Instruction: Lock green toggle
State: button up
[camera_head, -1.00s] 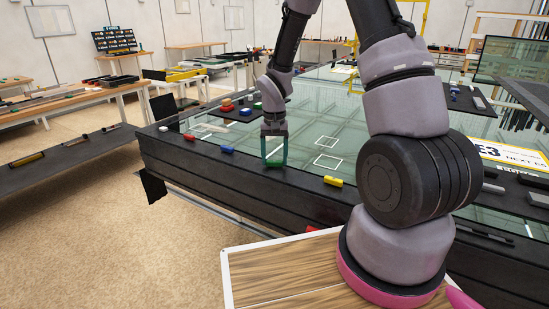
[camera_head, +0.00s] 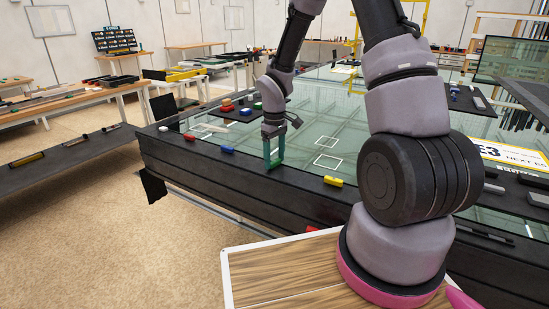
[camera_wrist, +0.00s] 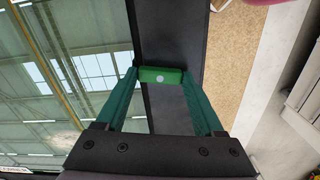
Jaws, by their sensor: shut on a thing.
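The green toggle (camera_wrist: 160,76) is a small green block with a pale round dot, on the dark border of the glass table. My gripper (camera_wrist: 160,80) has its green fingers on both ends of the toggle in the wrist view. The exact angle of the toggle is hard to tell in the head view.
Along the same border sit a yellow toggle (camera_head: 333,181) to the right, a blue toggle (camera_head: 227,149) and a red toggle (camera_head: 189,137) to the left. The glass tabletop (camera_head: 310,130) behind has white square outlines. Colored blocks (camera_head: 228,107) lie farther back.

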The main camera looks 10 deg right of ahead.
jog(key=shift+n, duration=1.1)
jog(key=o, duration=1.4)
notch_tip(320, 180, up, 11)
jog(key=shift+f, duration=0.1)
notch_tip(320, 180, up, 14)
jog(key=m+t, duration=0.3)
jog(key=m, duration=0.3)
send_over(275, 161)
jog(key=s+d, duration=0.4)
jog(key=s, duration=0.3)
jog(key=s+r+m+t, duration=0.1)
jog(key=s+r+m, duration=0.1)
jog(key=s+r, duration=0.1)
jog(key=s+d+r+m+t+y, duration=0.1)
jog(key=s+r+m, duration=0.2)
jog(key=s, duration=0.3)
jog(key=s+r+m+t+y, duration=0.1)
jog(key=s+r+m+t, duration=0.1)
jog(key=s+r, duration=0.1)
jog(key=shift+s+d+r, duration=0.1)
jog(key=shift+s+d, duration=0.05)
jog(key=shift+s, duration=0.55)
